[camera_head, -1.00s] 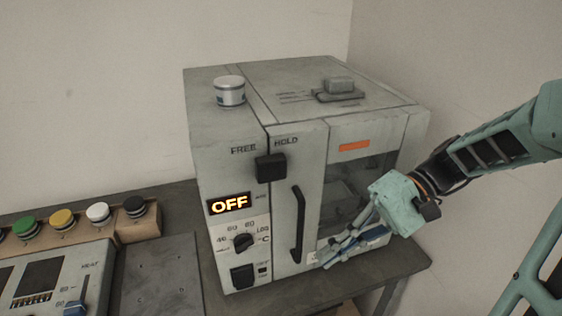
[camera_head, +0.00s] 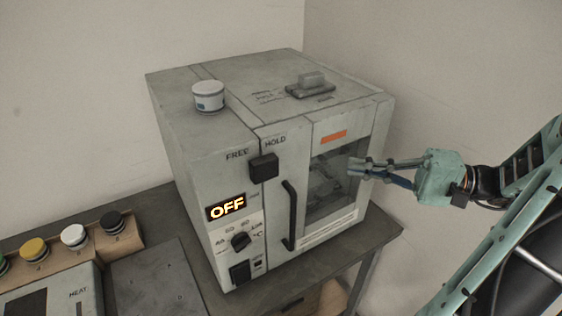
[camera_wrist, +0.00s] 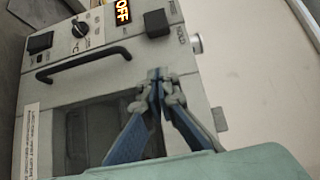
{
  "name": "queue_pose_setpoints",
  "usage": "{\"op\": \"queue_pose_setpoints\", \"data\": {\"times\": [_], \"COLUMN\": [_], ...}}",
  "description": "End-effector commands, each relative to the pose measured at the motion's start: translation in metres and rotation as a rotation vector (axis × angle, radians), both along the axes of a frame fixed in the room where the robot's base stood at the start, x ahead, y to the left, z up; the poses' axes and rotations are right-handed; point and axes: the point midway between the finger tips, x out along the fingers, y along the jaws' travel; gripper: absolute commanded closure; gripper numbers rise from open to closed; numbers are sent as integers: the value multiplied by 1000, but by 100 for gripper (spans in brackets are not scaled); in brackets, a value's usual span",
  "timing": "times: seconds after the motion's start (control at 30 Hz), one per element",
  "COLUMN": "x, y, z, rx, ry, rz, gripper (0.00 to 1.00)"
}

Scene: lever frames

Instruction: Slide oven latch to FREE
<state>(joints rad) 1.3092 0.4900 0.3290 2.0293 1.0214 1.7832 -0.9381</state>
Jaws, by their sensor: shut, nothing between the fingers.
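The grey oven (camera_head: 180,130) stands on a dark table. Its latch, a black square knob (camera_head: 264,167), sits on the upper front under the FREE and HOLD labels, nearer the HOLD side. The latch also shows in the wrist view (camera_wrist: 156,23), beyond my fingertips. My gripper (camera_head: 356,167) is shut and empty in front of the oven door's window, right of the latch and apart from it. In the wrist view my gripper's blue fingers (camera_wrist: 157,77) meet at the tips. The black door handle (camera_head: 289,215) is below the latch. The display (camera_head: 226,207) reads OFF.
A white jar (camera_head: 208,97) and a grey block on a plate (camera_head: 311,86) sit on the oven top. A dial (camera_head: 240,240) and a black switch (camera_head: 240,272) are low on the front panel. Colored knobs stand on a wooden block (camera_head: 121,256) at left.

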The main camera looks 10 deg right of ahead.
Motion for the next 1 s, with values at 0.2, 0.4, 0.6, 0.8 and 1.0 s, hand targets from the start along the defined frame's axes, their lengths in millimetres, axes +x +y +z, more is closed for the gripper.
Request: {"op": "queue_pose_setpoints", "data": {"times": [0.2, 0.4, 0.6, 0.8, 1.0], "x": [-1, 0, 5, 22, 42], "y": [-7, -6, 6, 41, 79], "z": [2, 2, 4, 4, 4], "rx": [6, 7, 8, 8, 8], "ry": [-12, -11, -12, -9, -9], "rz": [-22, -20, -16, -15, -15], "gripper": [100, 100, 100, 100, 100]}}
